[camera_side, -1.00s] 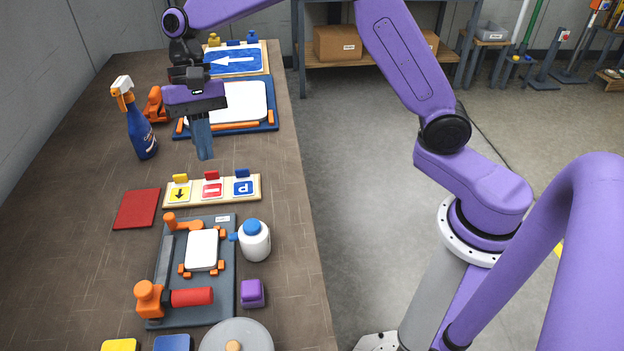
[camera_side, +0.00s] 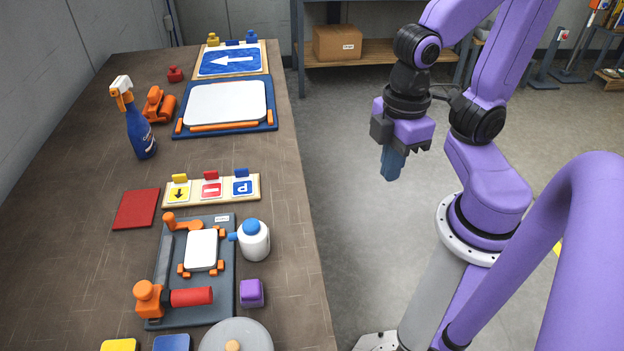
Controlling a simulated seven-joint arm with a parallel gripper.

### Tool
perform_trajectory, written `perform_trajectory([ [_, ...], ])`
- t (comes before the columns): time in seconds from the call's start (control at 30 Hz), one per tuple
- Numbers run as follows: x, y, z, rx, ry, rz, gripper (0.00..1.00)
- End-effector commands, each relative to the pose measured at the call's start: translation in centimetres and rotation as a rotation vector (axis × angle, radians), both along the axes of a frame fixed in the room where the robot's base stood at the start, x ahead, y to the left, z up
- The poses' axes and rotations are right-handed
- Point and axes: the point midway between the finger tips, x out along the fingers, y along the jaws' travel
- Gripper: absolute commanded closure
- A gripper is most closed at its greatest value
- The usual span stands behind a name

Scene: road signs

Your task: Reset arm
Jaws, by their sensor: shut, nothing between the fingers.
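My gripper (camera_side: 392,165) hangs over the open floor to the right of the table (camera_side: 284,190). Its blue-grey fingers point down and are shut with nothing between them. My arm is folded back near its base, clear of the table. A blue sign with a white arrow (camera_side: 232,60) lies in a board at the far end of the table. In front of it a blank white plate (camera_side: 226,102) sits in a blue frame with orange clamps.
A blue spray bottle (camera_side: 140,133), an orange tool (camera_side: 158,104), a small sign rack (camera_side: 212,190), a red pad (camera_side: 136,208), a grey jig (camera_side: 190,270), a white bottle (camera_side: 254,240) and a purple cube (camera_side: 251,292) stand on the table. A shelf with a box (camera_side: 337,42) is behind.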

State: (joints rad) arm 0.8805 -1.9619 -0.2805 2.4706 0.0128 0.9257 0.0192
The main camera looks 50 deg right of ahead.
Motion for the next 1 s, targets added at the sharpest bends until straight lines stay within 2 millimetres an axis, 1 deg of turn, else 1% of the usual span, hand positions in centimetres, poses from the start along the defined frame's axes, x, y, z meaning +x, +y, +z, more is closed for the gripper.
perform_trajectory([
  [0.03, -0.37, -0.42, -0.16, 0.0, -0.006, 0.023, 1.0],
  [0.13, -0.65, -0.73, -0.32, 0.001, -0.012, 0.046, 1.0],
  [1.0, -0.63, -0.69, -0.31, -0.001, -0.01, 0.043, 1.0],
])
